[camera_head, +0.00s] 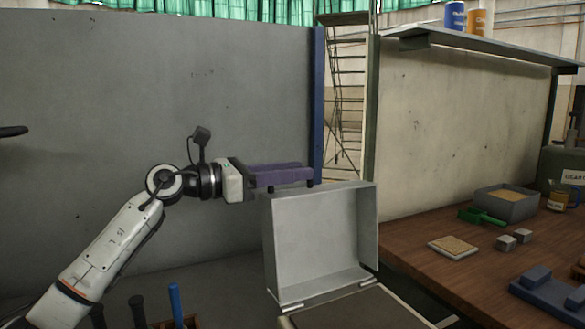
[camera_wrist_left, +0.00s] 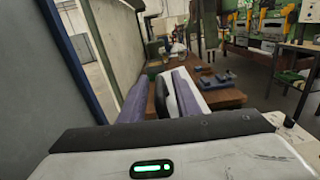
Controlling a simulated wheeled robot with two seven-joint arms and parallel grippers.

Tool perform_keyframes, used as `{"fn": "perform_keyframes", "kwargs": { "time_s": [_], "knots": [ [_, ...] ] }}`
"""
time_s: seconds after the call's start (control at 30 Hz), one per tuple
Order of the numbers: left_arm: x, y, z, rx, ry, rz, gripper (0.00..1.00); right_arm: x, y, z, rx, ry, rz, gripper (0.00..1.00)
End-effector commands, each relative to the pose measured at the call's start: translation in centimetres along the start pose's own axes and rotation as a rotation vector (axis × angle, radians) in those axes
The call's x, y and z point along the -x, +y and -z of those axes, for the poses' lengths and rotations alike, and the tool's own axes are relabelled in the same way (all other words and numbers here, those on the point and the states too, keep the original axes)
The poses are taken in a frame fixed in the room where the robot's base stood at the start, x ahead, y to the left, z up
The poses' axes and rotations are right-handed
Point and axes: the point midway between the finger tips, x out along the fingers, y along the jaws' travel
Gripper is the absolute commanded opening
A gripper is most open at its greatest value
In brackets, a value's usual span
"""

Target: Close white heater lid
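The white heater lid (camera_head: 320,235) stands open and upright, a shallow box shape with its hollow side facing me. It is hinged along its lower edge to the heater body (camera_head: 355,308), which is partly cut off at the bottom. My left gripper (camera_head: 300,175) is at the lid's upper left edge, with its purple fingers pointing right. In the left wrist view the two purple fingers (camera_wrist_left: 160,95) stand apart. A dark piece and a white surface show between them. I cannot tell whether a finger touches the lid. My right gripper is not in view.
A brown wooden table (camera_head: 470,265) on the right holds a grey bin (camera_head: 508,207), a green scoop (camera_head: 482,217), small grey blocks and a blue fixture (camera_head: 550,295). A grey wall panel (camera_head: 150,100) stands behind my left arm. Tool handles (camera_head: 140,310) stick up at lower left.

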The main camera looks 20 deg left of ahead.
Motion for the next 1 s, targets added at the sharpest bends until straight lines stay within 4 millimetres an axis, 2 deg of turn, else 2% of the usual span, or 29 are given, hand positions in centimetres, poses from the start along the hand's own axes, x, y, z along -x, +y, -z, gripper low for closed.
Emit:
{"fn": "perform_keyframes", "kwargs": {
  "time_s": [0.27, 0.43, 0.77, 1.0],
  "knots": [
    [-0.1, 0.0, 0.0, 0.000, 0.000, 0.000, 0.28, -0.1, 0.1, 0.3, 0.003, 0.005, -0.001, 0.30],
    [-0.1, 0.0, 0.0, 0.000, 0.000, -0.001, 0.00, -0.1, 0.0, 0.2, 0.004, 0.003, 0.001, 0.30],
    [-0.1, -0.2, -0.1, -0.013, -0.001, -0.002, 0.00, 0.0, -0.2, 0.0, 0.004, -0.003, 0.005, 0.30],
    [-0.1, -2.7, -0.9, -0.110, -0.001, 0.001, 0.00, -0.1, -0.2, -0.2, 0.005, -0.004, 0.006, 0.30]
  ]
}}
